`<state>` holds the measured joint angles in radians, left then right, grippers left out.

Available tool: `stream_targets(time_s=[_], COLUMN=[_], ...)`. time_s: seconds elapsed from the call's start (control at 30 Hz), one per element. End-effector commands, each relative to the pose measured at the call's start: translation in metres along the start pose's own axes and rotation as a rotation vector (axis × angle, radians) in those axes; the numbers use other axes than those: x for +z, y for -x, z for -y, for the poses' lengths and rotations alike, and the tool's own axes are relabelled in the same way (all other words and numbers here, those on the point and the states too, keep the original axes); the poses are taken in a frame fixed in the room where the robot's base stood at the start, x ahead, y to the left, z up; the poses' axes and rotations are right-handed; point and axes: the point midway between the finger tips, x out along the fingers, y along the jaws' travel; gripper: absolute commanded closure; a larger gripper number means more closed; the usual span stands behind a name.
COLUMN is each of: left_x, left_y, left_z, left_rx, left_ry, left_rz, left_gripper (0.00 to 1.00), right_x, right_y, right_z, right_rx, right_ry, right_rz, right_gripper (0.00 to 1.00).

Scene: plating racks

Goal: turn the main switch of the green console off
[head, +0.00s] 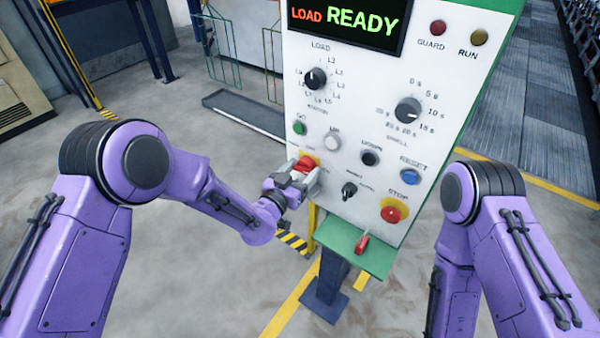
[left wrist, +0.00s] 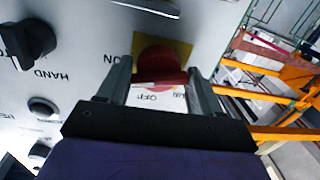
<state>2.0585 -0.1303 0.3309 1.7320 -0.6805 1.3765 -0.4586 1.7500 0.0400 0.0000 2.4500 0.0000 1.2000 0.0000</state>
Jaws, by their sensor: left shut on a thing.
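The green console (head: 345,245) stands in front of me, with a white sloped panel and green edges. Its main switch (head: 305,164) is a red knob on a yellow plate at the panel's left edge. My left gripper (head: 298,177) is at this knob. In the left wrist view, the red knob (left wrist: 160,62) sits between the two fingers of the left gripper (left wrist: 160,80), which are shut on it. ON and OFF labels show beside the plate. The fingers partly hide the knob, so I cannot tell its exact setting. My right gripper is out of view.
The display (head: 345,20) reads LOAD READY. Near the switch are a green button (head: 299,128), a white button (head: 332,140) and a black selector (head: 349,190). A red STOP button (head: 392,212) is lower right. A red-handled item (head: 362,244) is on the ledge.

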Motion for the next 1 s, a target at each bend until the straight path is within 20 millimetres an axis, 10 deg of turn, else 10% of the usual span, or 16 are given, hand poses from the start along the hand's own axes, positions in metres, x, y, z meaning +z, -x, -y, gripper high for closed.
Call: stream_targets(time_s=[1.0], left_x=[0.000], left_y=[0.000], left_z=[0.000], left_rx=[0.017], left_ry=[0.957], left_rz=[0.076], left_gripper=[0.65], right_x=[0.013], right_y=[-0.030], right_z=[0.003], right_rx=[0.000], right_ry=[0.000], right_rz=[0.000], right_gripper=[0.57])
